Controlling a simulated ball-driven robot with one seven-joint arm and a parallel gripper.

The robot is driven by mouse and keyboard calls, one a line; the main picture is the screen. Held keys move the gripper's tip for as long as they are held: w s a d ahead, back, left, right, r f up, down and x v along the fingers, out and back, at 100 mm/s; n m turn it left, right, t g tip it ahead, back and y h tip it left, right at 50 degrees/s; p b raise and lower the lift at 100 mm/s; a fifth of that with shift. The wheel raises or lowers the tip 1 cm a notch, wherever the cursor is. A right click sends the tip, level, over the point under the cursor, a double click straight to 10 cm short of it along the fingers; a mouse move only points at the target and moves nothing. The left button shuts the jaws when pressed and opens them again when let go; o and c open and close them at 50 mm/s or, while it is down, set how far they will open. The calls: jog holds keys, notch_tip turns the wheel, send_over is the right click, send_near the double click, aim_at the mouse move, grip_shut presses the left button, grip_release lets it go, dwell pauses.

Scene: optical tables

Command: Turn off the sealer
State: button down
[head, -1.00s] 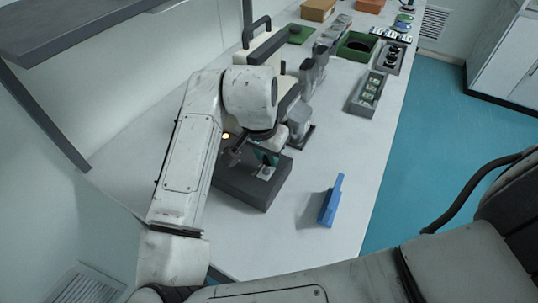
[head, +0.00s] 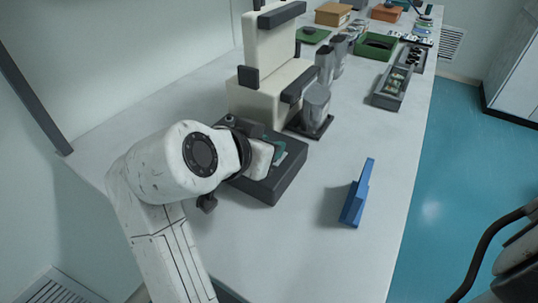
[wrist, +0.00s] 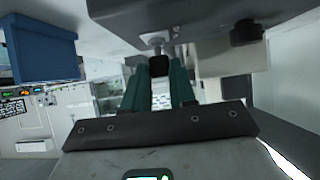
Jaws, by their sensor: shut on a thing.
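The machine that looks like the sealer has a dark grey base box (head: 285,180) at the front and a cream upright body (head: 268,95) behind it. The dark housing (wrist: 180,22) also fills the top of the wrist view. A small switch with a metal stem and black tip (wrist: 158,64) sticks out from it. My gripper (wrist: 160,78) has its green fingers shut around this black tip. In the head view my gripper (head: 278,151) is by the dark base, mostly hidden by my wrist, and the switch is hidden.
A blue stand (head: 357,195) is on the white bench right of the machine. A black knob (wrist: 246,32) sits on the housing near the switch. Grey hoppers (head: 316,100), a green bin (head: 376,46) and a grey tray (head: 391,88) are farther back.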

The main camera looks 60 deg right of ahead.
jog(key=shift+a+f+h+b, duration=0.15)
jog(key=shift+h+b, duration=0.25)
jog(key=shift+b, duration=0.05)
jog(key=c, duration=0.9)
grip_release()
jog(key=shift+a, duration=0.1)
jog(key=v, duration=1)
jog(key=shift+a+r, duration=0.25)
jog(key=shift+a, duration=0.05)
jog(key=shift+a, duration=0.1)
